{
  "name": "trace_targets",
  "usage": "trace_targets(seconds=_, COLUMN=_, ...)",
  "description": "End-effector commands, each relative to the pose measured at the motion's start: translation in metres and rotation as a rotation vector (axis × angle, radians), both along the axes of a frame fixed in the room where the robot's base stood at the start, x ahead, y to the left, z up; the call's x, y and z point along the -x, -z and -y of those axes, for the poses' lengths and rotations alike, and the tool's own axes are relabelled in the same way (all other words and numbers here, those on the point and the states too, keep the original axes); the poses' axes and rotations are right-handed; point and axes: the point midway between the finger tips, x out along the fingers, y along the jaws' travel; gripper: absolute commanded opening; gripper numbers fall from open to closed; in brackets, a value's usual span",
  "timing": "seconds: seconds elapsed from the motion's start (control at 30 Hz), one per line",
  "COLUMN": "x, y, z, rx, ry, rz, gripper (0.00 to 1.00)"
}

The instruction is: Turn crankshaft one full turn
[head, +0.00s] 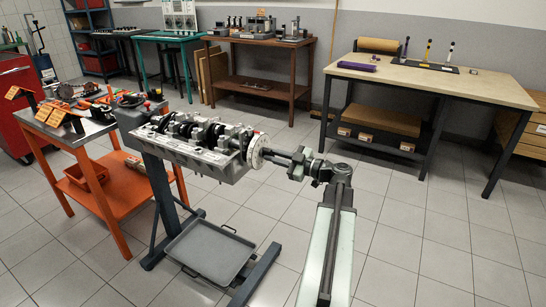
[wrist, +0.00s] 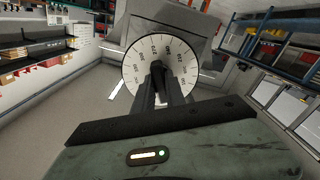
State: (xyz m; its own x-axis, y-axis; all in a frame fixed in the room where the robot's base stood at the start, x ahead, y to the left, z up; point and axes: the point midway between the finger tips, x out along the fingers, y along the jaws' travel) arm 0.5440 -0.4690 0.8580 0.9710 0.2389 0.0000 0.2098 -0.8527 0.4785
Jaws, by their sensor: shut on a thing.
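The engine block (head: 200,158) is held on a grey stand in the head view, with the dark crankshaft (head: 205,132) lying along its open top. A white round degree wheel (head: 256,150) sits on the block's right end. In the wrist view the degree wheel (wrist: 160,62) faces me with numbers round its rim. My gripper (head: 272,154) reaches the wheel's centre from the right. In the wrist view my gripper (wrist: 160,88) is shut on a dark handle (wrist: 158,70) in front of the wheel. The handle's far end is hidden by the fingers.
A grey drip tray (head: 210,250) lies low on the stand's base. An orange cart (head: 125,190) with tools stands left of the stand. A workbench (head: 440,78) stands at the back right. The tiled floor at front right is clear.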

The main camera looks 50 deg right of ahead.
Motion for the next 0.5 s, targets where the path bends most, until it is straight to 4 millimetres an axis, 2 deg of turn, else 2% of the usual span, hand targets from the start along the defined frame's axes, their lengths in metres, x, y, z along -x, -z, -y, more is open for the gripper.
trace_targets(seconds=0.5, x=0.0008, y=0.0009, z=-0.0011, rx=-0.473, ry=0.000, rz=-0.119, gripper=0.00)
